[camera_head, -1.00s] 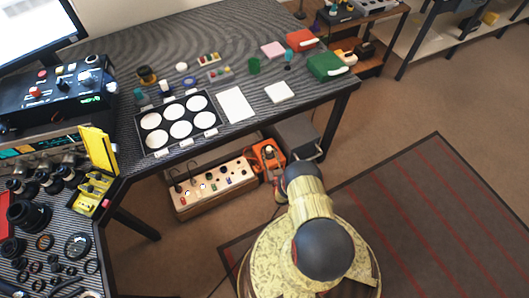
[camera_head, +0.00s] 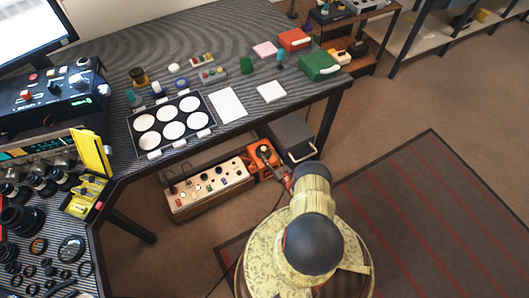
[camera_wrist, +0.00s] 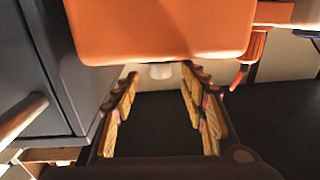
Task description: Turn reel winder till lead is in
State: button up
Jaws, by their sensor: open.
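The orange reel (camera_head: 261,163) stands on the floor under the table, and a dark round part shows on it. In the wrist view its orange body (camera_wrist: 160,28) fills the top, with a small white knob (camera_wrist: 160,71) under its lower edge. A red bar (camera_wrist: 239,76) hangs at its right; I cannot tell whether it is the winder. My gripper (camera_wrist: 163,97) is open, its fingers either side of the knob in the picture; contact is not clear. In the head view my arm largely hides the gripper. A thin dark lead (camera_head: 234,262) runs across the floor beside my base.
A grey box (camera_head: 292,138) stands right of the reel, close to the gripper's left side in the wrist view. A white power panel (camera_head: 208,188) lies left of the reel. The table (camera_head: 240,35) is overhead, with a leg (camera_head: 327,125) to the right. Open carpet lies right.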

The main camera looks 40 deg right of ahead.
aim_at(263, 151)
jog(key=shift+w+d+b, duration=0.15)
jog(key=shift+w+b, duration=0.05)
jog(key=shift+w, duration=0.8)
jog(key=shift+w+d+b, duration=0.15)
jog(key=shift+w+b, duration=0.05)
jog(key=shift+w, duration=0.75)
jog(key=shift+c, duration=0.3)
grip_shut()
jog(key=shift+a, duration=0.1)
jog(key=m+h, duration=0.1)
jog(key=m+g+h, duration=0.1)
jog(key=h, duration=0.1)
jog(key=m+h, duration=0.1)
jog(key=shift+w+a+h, duration=0.15)
jog(key=shift+a+h, duration=0.2)
jog(key=shift+h, duration=0.05)
jog(key=shift+a+m+g+h, duration=0.1)
jog(key=shift+m+g+h, duration=2.15)
jog(key=shift+h, duration=0.55)
jog(key=shift+o, duration=0.3)
grip_release()
jog(key=shift+w, duration=0.1)
